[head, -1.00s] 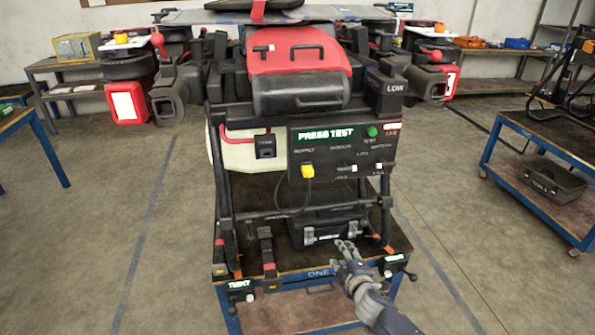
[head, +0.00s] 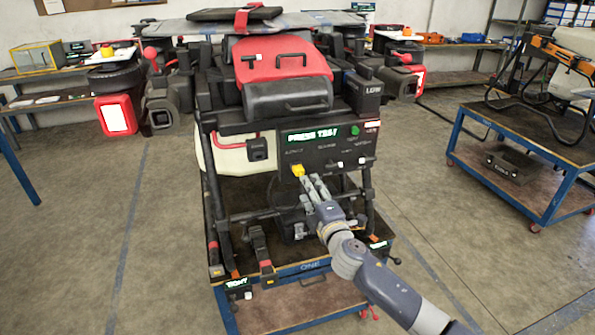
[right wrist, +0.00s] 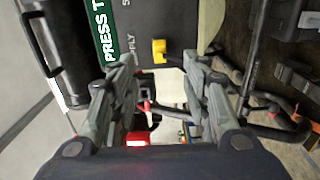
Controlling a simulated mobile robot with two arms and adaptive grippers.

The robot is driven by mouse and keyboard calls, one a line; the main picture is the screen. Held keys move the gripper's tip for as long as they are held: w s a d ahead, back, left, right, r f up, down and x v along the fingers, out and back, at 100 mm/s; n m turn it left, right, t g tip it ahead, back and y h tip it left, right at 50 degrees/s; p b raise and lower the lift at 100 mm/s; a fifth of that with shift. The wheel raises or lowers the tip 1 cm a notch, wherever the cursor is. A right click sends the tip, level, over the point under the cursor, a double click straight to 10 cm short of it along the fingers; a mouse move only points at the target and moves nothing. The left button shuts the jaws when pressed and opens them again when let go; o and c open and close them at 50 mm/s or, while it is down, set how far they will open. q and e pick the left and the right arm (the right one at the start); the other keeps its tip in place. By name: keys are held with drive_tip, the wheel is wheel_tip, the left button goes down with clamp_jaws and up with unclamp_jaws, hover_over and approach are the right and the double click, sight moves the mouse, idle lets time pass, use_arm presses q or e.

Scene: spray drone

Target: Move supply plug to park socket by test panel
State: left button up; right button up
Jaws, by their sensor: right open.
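The yellow supply plug (head: 298,170) sits at the SUPPLY label on the dark test panel (head: 340,152), which carries a "PRESS TEST" sign. The plug also shows in the right wrist view (right wrist: 159,51), beyond the fingertips. My right gripper (head: 316,184) is just below and right of the plug, with open fingers pointing up at the panel. In the right wrist view the right gripper (right wrist: 160,70) is empty, its fingers apart on both sides of the plug's line. I cannot make out which opening is the park socket. My left gripper is not in view.
The drone's black frame and red-topped body (head: 285,62) stand on a blue-edged cart (head: 290,268). A black bar crosses below the panel near my right arm. A blue cart (head: 530,160) stands at the right. The floor between is clear.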

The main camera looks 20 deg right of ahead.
sight(300, 173)
drive_tip(key=w+b, duration=0.1)
drive_tip(key=w, duration=0.3)
drive_tip(key=w+b, duration=0.2)
drive_tip(key=w, duration=0.1)
drive_tip(key=shift+w+a+f, duration=0.1)
drive_tip(key=shift+w+a, duration=0.1)
drive_tip(key=shift+w, duration=0.2)
drive_tip(key=shift+w+b, duration=0.3)
drive_tip(key=shift+w, duration=0.3)
idle(0.4)
clamp_jaws()
drive_tip(key=shift+s, duration=0.15)
drive_tip(key=shift+s+p, duration=0.85)
drive_tip(key=shift+s, duration=0.6)
drive_tip(key=shift+s+d+p, duration=0.1)
drive_tip(key=shift+s+p, duration=0.45)
drive_tip(key=shift+s, duration=0.9)
